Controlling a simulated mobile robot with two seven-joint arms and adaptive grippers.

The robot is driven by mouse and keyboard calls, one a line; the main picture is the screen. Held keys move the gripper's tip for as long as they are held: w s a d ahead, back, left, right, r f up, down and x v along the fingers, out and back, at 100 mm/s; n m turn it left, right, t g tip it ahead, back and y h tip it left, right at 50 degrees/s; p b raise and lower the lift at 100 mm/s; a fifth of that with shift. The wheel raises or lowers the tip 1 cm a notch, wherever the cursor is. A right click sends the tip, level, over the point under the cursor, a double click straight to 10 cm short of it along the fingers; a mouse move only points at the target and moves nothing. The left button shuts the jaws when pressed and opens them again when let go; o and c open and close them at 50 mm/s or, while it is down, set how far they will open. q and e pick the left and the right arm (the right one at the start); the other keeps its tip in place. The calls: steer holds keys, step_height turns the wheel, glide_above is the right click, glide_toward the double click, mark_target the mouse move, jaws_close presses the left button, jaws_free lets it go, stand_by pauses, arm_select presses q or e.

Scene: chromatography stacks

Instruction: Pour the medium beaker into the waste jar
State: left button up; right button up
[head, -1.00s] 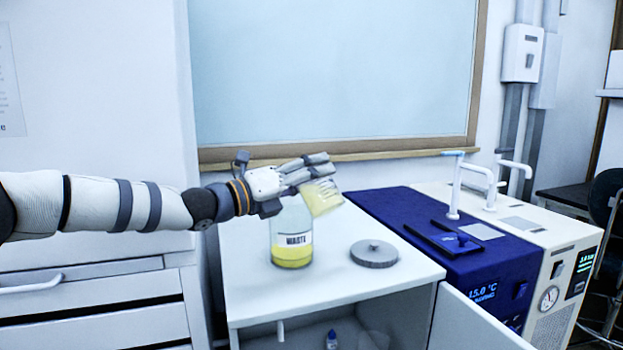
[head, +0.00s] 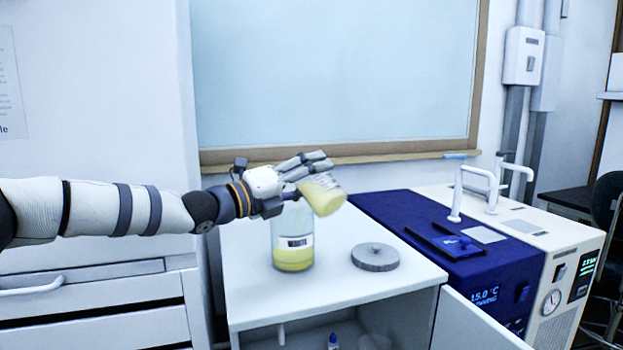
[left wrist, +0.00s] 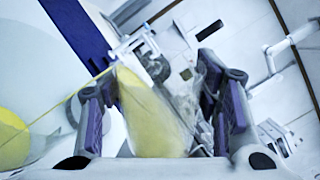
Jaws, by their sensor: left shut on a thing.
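My left gripper (head: 312,178) is shut on the medium beaker (head: 328,197), a clear beaker with yellow liquid. The beaker is tilted, above and to the right of the waste jar's top. The glass waste jar (head: 293,242) stands upright on the white cabinet top, labelled and with yellow liquid at its bottom. In the left wrist view the beaker (left wrist: 150,115) lies between the purple finger pads, and a thin yellow line runs from it to the lower left. Yellow at the left edge there looks like the jar's contents. I cannot see whether liquid enters the jar. My right gripper is out of view.
A grey round lid (head: 375,257) lies on the cabinet top (head: 335,292), right of the jar. A blue chiller (head: 400,220) and a white unit (head: 530,235) stand further right. A cabinet door (head: 480,322) hangs open in front.

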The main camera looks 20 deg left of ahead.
arm_select(q)
steer(key=shift+r, duration=0.1)
steer(key=shift+n, duration=0.7)
steer(key=shift+w+a, duration=0.1)
steer(key=shift+a+n, duration=0.1)
steer(key=shift+n, duration=0.5)
steer(key=shift+w+a+n, duration=0.1)
steer(key=shift+w+n, duration=0.05)
steer(key=shift+n, duration=0.55)
steer(key=shift+w+a+n, duration=0.1)
steer(key=shift+a+n, duration=0.1)
steer(key=shift+n, duration=0.4)
